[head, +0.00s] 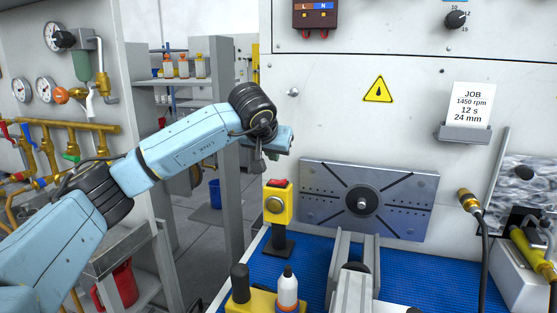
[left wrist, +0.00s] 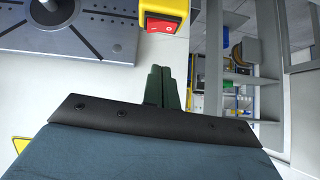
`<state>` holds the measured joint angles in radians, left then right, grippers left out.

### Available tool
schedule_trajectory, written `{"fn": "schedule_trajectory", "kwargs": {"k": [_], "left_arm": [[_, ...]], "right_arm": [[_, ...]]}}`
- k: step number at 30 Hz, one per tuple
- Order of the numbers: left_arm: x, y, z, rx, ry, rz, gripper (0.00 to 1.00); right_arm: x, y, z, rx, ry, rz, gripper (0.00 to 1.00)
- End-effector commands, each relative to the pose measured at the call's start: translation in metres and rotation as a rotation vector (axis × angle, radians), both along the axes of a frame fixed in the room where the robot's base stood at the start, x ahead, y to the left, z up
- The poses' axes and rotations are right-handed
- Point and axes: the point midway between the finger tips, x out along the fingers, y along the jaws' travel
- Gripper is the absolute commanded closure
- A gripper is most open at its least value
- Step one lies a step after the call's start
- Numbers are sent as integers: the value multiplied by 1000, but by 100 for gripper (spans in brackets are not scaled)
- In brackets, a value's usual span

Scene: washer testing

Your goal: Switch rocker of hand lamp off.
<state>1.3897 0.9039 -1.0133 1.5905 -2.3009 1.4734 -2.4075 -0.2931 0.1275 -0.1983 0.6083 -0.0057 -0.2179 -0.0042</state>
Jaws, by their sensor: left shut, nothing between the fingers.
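The hand lamp (head: 277,205) is a yellow box with a round grey lens on its front, upright on a black stand. Its red rocker (head: 279,183) is on top. In the left wrist view, the red rocker (left wrist: 161,23) faces me with a small white mark, in the yellow housing (left wrist: 168,6) at the top edge. Which side of the rocker is pressed I cannot tell. My left gripper (head: 258,166) is above and slightly left of the lamp, apart from it. Its dark fingers (left wrist: 160,70) are shut and empty, just short of the rocker in the left wrist view. My right gripper is not visible.
A white bottle (head: 288,292) and yellow block (head: 250,302) are in front on the blue mat (head: 316,268). A metal rail (head: 341,270) is to the right. Grey shelving (head: 228,150) stands behind my left arm.

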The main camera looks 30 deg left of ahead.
Motion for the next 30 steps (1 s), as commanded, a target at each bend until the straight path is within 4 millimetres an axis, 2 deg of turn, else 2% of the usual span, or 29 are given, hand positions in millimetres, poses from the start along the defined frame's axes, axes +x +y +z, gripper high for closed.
{"fn": "schedule_trajectory", "kwargs": {"k": [1, 6, 12, 30], "left_arm": [[-9, 0, 10, 3, -5, 0, 100], [-32, -2, 31, 2, -4, 0, 100], [-45, -4, 44, 1, -3, 0, 100], [-47, -4, 46, 0, -3, 0, 100]], "right_arm": [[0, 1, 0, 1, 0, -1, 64], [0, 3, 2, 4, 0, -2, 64], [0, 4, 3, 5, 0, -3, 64], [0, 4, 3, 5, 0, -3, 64]]}}
